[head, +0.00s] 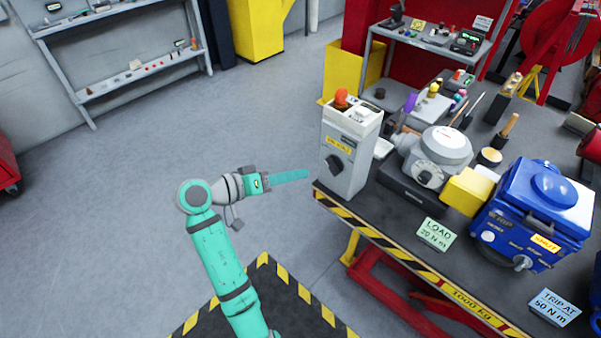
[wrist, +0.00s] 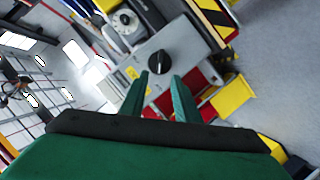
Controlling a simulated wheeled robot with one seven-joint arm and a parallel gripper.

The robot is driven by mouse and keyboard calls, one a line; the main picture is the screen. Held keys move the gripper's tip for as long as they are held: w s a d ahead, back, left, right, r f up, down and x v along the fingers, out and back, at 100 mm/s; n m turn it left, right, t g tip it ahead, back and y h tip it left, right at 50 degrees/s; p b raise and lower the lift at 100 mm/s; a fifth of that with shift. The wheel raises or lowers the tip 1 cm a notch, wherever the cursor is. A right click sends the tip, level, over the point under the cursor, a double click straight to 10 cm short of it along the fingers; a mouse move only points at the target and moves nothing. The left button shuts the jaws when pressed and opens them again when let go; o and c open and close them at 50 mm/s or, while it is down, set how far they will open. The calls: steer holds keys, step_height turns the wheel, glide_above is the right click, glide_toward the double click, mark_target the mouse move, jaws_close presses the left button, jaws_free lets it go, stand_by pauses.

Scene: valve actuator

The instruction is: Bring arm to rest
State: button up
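My gripper (head: 303,174) is at the end of my green arm, over the floor just left of the grey control box (head: 361,150), its fingers pointing at the box. In the wrist view, the two green fingers of my gripper (wrist: 161,80) stand apart with nothing held between them. The box's black knob (head: 334,164) faces my gripper; the same knob (wrist: 158,62) shows just beyond the fingertips in the wrist view. The fingers appear clear of the knob, though the exact distance is hard to tell.
The workbench (head: 398,243) has a striped front edge and holds a grey valve actuator (head: 442,152), a blue actuator (head: 533,215) and several tools. A yellow block (head: 468,192) sits between the actuators. The floor (head: 120,190) left of my arm is clear.

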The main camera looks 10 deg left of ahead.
stand_by(0.5)
steer(key=s+d+f+n+t+y, duration=0.1)
steer(key=s+d+f+n+y, duration=0.15)
steer(key=s+f, duration=0.45)
steer(key=s+d+f+n+t+y, duration=0.1)
steer(key=s+f+n+y, duration=0.15)
steer(key=f, duration=0.85)
steer(key=s+d+f+n+t+y, duration=0.15)
steer(key=s+f+y, duration=0.3)
steer(key=f, duration=0.45)
steer(key=s+d+m+y, duration=0.1)
steer(key=s+y, duration=0.1)
steer(key=s, duration=1.3)
steer(key=s+d+r+m+t, duration=0.2)
steer(key=s+d+r+m, duration=0.1)
steer(key=s+r, duration=0.8)
steer(key=shift+s+r+m+t, duration=0.3)
steer(key=shift+s+m, duration=0.25)
steer(key=shift+s, duration=0.3)
